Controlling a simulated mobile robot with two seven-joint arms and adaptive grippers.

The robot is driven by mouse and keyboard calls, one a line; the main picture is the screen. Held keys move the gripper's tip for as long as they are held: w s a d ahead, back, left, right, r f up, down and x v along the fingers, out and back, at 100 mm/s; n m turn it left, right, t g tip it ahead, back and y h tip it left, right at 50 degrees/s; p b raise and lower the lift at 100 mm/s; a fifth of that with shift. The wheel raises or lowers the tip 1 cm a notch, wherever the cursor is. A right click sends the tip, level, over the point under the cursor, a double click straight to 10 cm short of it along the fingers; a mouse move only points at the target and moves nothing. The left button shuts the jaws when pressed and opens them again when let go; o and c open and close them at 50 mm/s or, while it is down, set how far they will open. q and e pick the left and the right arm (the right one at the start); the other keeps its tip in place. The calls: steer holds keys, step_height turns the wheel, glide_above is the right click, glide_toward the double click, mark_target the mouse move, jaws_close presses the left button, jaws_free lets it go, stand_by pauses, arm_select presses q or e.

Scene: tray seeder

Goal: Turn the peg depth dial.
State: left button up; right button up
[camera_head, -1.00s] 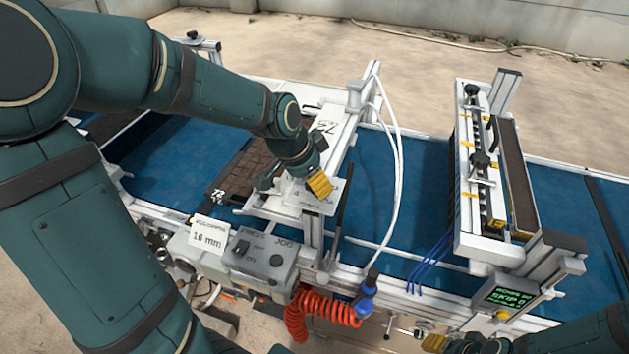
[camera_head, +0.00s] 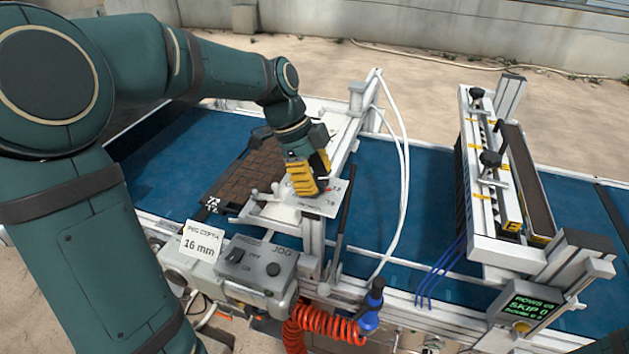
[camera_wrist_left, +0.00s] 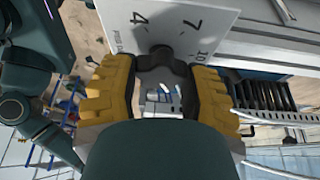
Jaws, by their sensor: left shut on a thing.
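The peg depth dial is a pale plate (camera_head: 330,205) with printed numbers, on the frame over the belt. In the left wrist view the plate (camera_wrist_left: 215,14) shows 4, 7 and 10, with a dark knob (camera_wrist_left: 161,56) in front of it. My left gripper (camera_head: 310,187) points down at the plate with its yellow fingers. In the left wrist view its fingers (camera_wrist_left: 163,80) stand on both sides of the knob, shut on it. The fingers hide the knob in the head view. My right gripper is not in view.
A card (camera_head: 202,243) reading "PEG DEPTH 16 mm" stands by a grey JOG control box (camera_head: 255,262). A dark cell tray (camera_head: 240,172) lies on the blue belt (camera_head: 425,200) left of the dial. White hoses (camera_head: 403,150) rise to its right. A seeder unit (camera_head: 480,215) stands farther right.

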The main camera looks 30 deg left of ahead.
arm_select(q)
steer(key=m+g, duration=0.1)
steer(key=m, duration=0.1)
steer(key=shift+f+m, duration=0.1)
steer(key=shift+m, duration=0.3)
steer(key=m+g, duration=0.1)
steer(key=m, duration=0.1)
steer(key=shift+w+m, duration=0.1)
steer(key=shift+m, duration=0.3)
steer(key=m+g+p, duration=0.1)
steer(key=m, duration=0.1)
steer(key=m+g+y+p, duration=0.1)
steer(key=m, duration=0.2)
steer(key=shift+m+y+p, duration=0.3)
steer(key=o, duration=1.2)
steer(key=shift+o, duration=0.2)
steer(key=shift+w, duration=0.1)
steer(key=v, duration=1.2)
